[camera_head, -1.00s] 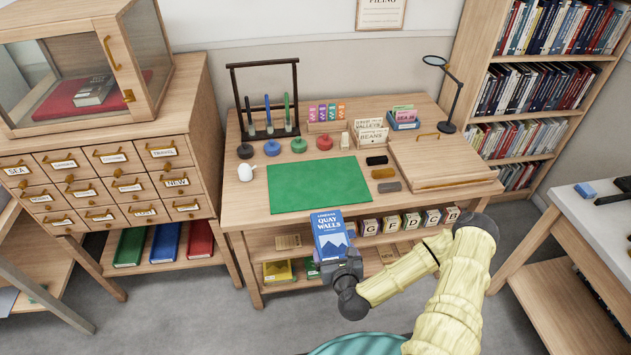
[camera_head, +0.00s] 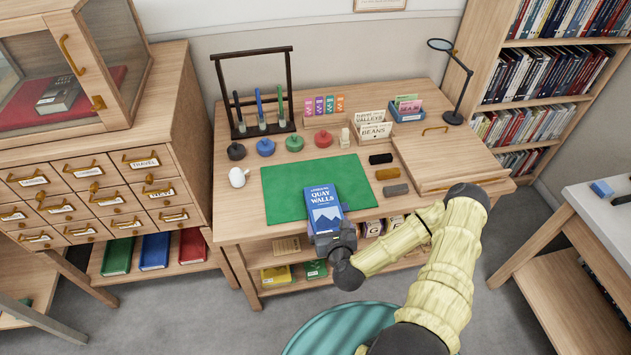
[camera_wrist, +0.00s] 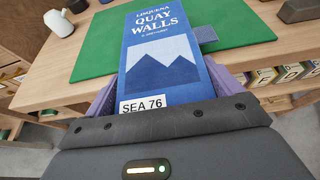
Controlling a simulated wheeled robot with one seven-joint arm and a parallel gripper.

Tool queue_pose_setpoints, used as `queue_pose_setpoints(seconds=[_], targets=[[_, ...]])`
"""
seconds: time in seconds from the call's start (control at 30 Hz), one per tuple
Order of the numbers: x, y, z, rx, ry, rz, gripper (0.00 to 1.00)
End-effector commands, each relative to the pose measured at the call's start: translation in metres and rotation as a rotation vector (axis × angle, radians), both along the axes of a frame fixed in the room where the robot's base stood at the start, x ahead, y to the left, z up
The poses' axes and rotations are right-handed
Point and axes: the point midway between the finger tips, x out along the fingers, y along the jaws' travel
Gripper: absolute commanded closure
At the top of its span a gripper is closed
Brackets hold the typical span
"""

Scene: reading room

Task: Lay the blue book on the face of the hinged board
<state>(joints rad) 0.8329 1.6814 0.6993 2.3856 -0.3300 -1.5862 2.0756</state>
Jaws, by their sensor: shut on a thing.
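The blue book (camera_head: 324,208), titled "Quay Walls", is held by its lower end in my gripper (camera_head: 332,236). In the wrist view the book (camera_wrist: 165,65) has its cover up, with a "SEA 76" label near the jaws, and purple finger pads at both sides. It appears over the front part of the green mat (camera_head: 285,178); I cannot tell whether it touches. The hinged board (camera_head: 450,160), a flat wooden panel with a brass handle at its back, lies down on the right of the desk, right of the book and apart from it.
Dark, brown and grey blocks (camera_head: 387,174) lie between mat and board. A lamp (camera_head: 455,90) stands behind the board. Card holders (camera_head: 368,140), coloured knobs (camera_head: 265,147) and a rack (camera_head: 256,95) line the back. A white jug (camera_head: 238,177) stands left of the mat.

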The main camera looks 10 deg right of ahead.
Motion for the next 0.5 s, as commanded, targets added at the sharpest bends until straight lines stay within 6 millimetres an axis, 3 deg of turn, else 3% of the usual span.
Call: queue_pose_setpoints(seconds=[0.3, 0.5], targets=[[0.002, 0.000, 0.000, -0.001, -0.003, 0.003, 0.44], [0.018, -0.009, -0.001, -0.014, -0.007, 0.010, 0.44]])
